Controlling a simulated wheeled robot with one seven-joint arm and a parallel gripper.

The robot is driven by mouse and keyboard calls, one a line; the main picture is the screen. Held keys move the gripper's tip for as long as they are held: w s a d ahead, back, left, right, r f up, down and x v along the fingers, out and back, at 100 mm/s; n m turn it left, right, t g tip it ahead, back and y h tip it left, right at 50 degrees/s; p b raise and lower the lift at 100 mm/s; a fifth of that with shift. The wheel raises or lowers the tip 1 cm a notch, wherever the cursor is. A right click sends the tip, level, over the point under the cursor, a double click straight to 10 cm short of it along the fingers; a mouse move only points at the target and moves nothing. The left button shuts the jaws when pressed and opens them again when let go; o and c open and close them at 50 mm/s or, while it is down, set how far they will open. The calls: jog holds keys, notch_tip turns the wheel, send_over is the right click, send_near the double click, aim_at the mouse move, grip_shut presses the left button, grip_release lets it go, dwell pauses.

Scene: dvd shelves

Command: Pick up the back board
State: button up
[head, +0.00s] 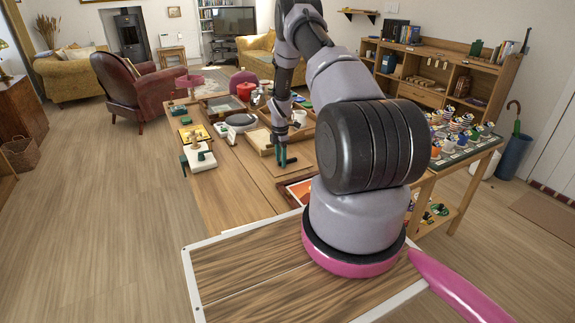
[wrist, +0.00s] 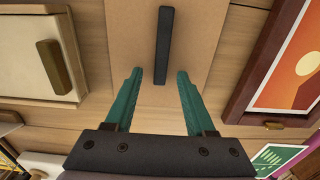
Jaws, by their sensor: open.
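The back board, seemingly the flat tan board (wrist: 130,30) with a dark upright bar handle (wrist: 165,45), lies on the wooden table in the wrist view. I cannot tell how high the fingertips are above the board. My gripper (head: 285,160) points down in the head view.
A cream panel with a wooden handle (wrist: 54,66) lies left of the board in the wrist view. Trays, a mug (head: 299,117) and a red pot (head: 246,91) crowd the table's far part.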

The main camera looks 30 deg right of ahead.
jog(key=shift+f, duration=0.2)
grip_shut()
jog(key=shift+r, duration=0.15)
